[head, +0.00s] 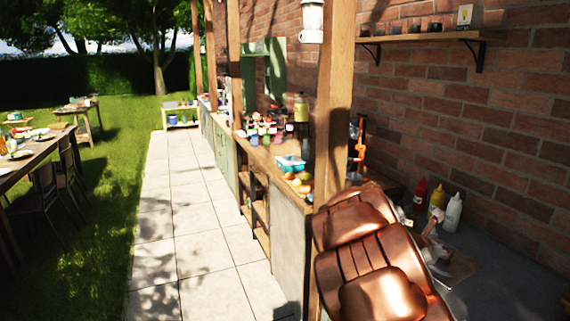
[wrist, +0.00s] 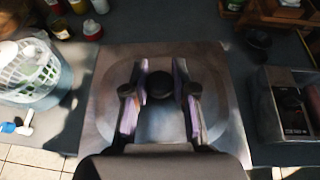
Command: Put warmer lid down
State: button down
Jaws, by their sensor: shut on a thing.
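My gripper (wrist: 161,92) shows in the middle of the wrist view, with its two fingers closed around a dark round knob. The knob seems to belong to the warmer lid (wrist: 165,126), whose broad, faint round outline spreads beneath the fingers. A brownish square surface (wrist: 105,62) lies under it on the dark counter. I cannot tell whether the lid touches that surface or hangs just above it. In the head view my copper-coloured arm covers the lower right, and the gripper and lid cannot be made out clearly there.
A white basket (wrist: 32,66) stands at left in the wrist view, with a blue-and-white object (wrist: 14,128) before it. A black box (wrist: 288,104) stands at right and a small dark bowl (wrist: 258,42) behind. Red (head: 420,193), yellow (head: 437,197) and white (head: 453,212) bottles line the wall.

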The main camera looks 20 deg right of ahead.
jog(key=w+a+n+t+y+b, duration=0.1)
jog(key=w+a+n+t, duration=0.25)
jog(key=w+a, duration=0.5)
jog(key=w+a+n+t+y+b, duration=0.15)
jog(key=w+a+n+t, duration=0.35)
jog(key=a, duration=0.7)
jog(key=w+a+n+t+y, duration=0.1)
jog(key=w+a+n+y, duration=0.1)
jog(key=a, duration=1)
jog(key=w+a+n+t+y+b, duration=0.1)
jog(key=w+a+y, duration=0.3)
jog(key=a, duration=0.8)
jog(key=shift+a+n+t+y, duration=0.3)
jog(key=shift+n+t+y, duration=0.15)
jog(key=shift+n, duration=0.3)
